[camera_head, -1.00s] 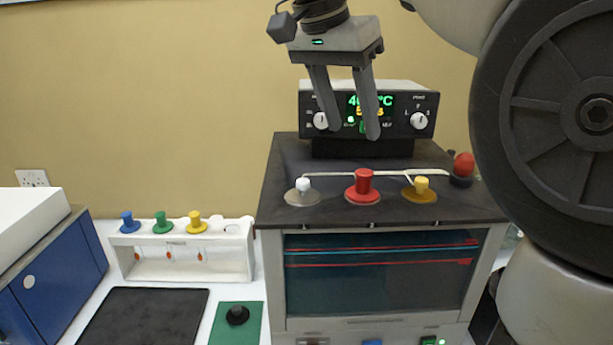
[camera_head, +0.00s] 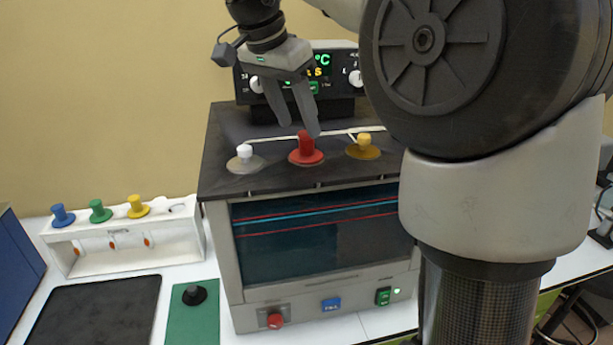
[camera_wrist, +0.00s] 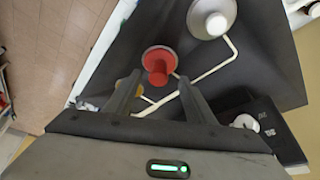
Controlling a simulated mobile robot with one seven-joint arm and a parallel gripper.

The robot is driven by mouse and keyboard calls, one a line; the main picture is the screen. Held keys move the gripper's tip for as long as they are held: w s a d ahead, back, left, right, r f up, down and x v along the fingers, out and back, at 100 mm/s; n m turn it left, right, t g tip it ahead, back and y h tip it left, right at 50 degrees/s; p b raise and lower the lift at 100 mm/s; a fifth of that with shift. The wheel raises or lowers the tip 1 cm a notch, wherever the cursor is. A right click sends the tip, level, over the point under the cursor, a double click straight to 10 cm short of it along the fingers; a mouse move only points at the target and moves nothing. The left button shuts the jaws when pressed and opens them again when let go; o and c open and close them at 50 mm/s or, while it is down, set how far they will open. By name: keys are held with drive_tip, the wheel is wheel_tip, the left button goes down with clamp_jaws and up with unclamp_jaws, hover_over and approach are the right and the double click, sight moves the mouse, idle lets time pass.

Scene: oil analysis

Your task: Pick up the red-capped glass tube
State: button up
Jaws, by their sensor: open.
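The red cap (camera_head: 306,150) of the glass tube stands upright on the dark top plate (camera_head: 232,186) of the bath, between a white cap and a yellow cap. The tube below the cap is hidden. The red cap also shows in the wrist view (camera_wrist: 157,66), just past my fingertips and roughly between them. My gripper (camera_head: 301,130) is open and empty, with its fingers pointing down close above and behind the red cap in the head view. It also shows in the wrist view (camera_wrist: 158,82). I cannot tell whether a finger touches the cap.
A white cap (camera_head: 244,153) and a yellow cap (camera_head: 364,144) flank the red one. A pale bent rod (camera_wrist: 218,68) lies along the plate. The controller (camera_head: 345,78) stands behind. A white rack (camera_head: 130,250) with blue, green and yellow caps is at left.

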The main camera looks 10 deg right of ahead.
sight(306, 133)
drive_tip(key=x, duration=0.4)
drive_tip(key=shift+w+d, duration=0.15)
drive_tip(key=shift+d, duration=0.3)
drive_tip(key=shift+w+f, duration=0.1)
drive_tip(key=shift+f, duration=0.3)
drive_tip(key=shift+d, duration=0.1)
clamp_jaws()
